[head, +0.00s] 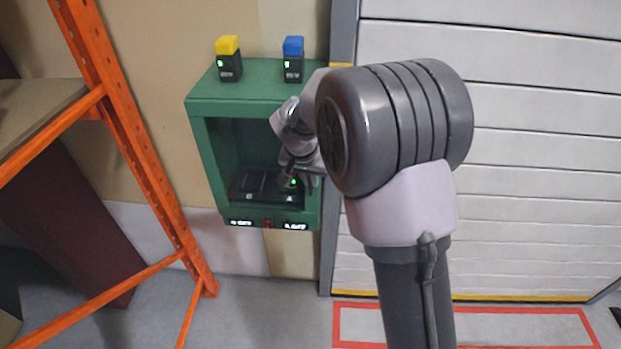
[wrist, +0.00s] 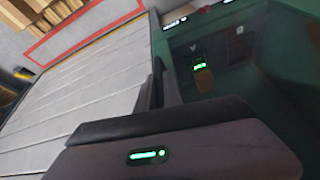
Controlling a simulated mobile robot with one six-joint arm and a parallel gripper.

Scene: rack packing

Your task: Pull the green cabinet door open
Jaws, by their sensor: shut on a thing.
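The green cabinet (head: 195,150) hangs on the wall in the head view. Its dark inside shows through the front, with black units (head: 250,186) low down. I cannot make out a separate door panel; my arm covers the cabinet's right side. My gripper (head: 298,180) is at the right part of the cabinet front, shut, with its grip point hidden. In the wrist view, its dark fingers (wrist: 160,88) meet the green cabinet (wrist: 236,22) near its edge beside the pale shutter. A small green light (wrist: 200,67) shows on a dark unit there.
A yellow-topped unit (head: 228,58) and a blue-topped unit (head: 293,59) stand on the cabinet. An orange rack (head: 135,135) is at left. A pale slatted shutter (head: 540,145) is at right, above a red floor outline (head: 470,309). Grey floor lies in front.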

